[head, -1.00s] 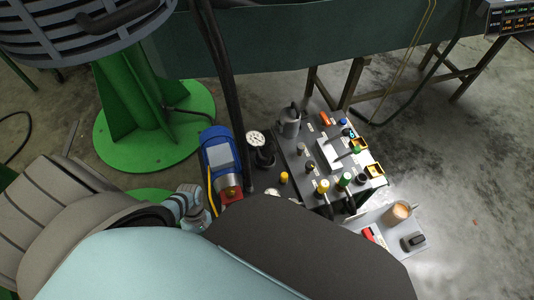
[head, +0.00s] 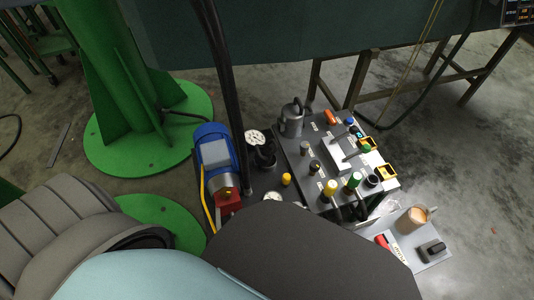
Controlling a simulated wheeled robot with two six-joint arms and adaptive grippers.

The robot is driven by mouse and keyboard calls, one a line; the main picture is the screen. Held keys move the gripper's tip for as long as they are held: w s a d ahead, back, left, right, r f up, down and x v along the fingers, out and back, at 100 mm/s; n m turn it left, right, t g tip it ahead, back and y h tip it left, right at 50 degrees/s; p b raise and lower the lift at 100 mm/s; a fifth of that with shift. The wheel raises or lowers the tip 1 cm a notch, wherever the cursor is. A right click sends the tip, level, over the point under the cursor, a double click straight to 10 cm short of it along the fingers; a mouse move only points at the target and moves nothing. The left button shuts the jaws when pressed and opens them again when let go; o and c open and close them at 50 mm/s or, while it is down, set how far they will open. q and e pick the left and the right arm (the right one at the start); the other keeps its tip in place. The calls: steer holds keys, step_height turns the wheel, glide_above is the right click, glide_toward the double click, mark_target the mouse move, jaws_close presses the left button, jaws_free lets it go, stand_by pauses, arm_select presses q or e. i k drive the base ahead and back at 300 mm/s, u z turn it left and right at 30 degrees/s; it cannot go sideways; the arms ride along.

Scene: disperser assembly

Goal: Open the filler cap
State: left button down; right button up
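A small yellow cap (head: 286,179) stands upright on a dark surface between the blue motor (head: 215,152) and the grey panel. It may be the filler cap, but no label on it is readable. Other capped parts stand on the panel, among them a yellow-topped one (head: 329,188) and a green-topped one (head: 354,180). Neither of my grippers shows. Large light blue and dark shapes, likely my own body, cover the bottom of the view and hide what lies below the yellow cap.
A pressure gauge (head: 254,138) stands beside the motor. A thick dark hose (head: 222,80) rises above. Floor at right is clear.

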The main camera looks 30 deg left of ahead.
mark_target(264, 154)
steer(key=u, duration=1.3)
steer(key=k, duration=0.6)
steer(key=z, duration=1.45)
